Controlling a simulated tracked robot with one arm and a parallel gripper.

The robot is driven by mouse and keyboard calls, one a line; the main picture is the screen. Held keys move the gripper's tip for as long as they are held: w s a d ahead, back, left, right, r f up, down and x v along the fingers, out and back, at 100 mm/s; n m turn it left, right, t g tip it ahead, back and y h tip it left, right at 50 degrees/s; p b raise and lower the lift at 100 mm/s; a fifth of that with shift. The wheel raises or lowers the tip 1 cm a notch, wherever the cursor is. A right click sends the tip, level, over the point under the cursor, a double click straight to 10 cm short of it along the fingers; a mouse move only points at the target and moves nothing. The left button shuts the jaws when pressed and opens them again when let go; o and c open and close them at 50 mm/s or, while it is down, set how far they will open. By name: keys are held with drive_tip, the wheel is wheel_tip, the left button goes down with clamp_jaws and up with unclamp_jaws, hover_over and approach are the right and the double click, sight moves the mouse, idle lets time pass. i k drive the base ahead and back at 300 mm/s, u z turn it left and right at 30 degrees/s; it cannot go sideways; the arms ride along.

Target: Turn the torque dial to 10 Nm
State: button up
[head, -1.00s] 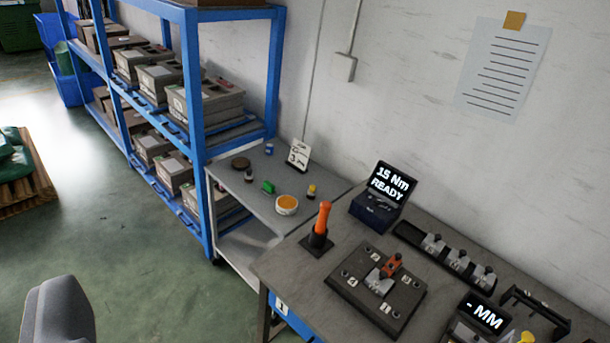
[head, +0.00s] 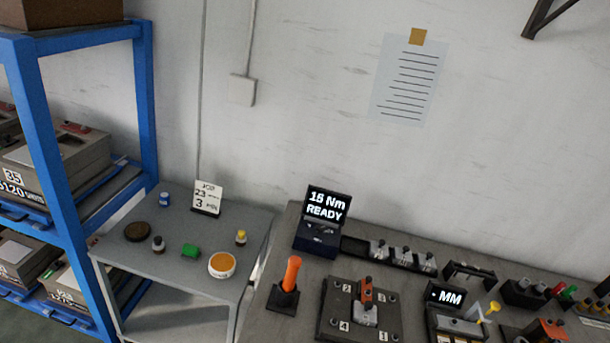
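My gripper is not in view, and nothing touches the unit.
An orange-handled tool (head: 290,273) stands upright in a black holder in front of the unit. A numbered fixture plate (head: 333,300) and an "MM" gauge (head: 449,298) sit to the right. A lower side table (head: 190,220) holds small pots and a card. Blue shelving (head: 140,100) is at left.

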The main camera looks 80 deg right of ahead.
sight(320, 229)
drive_tip(key=z, duration=0.7)
drive_tip(key=i, duration=1.2)
drive_tip(key=z, duration=0.95)
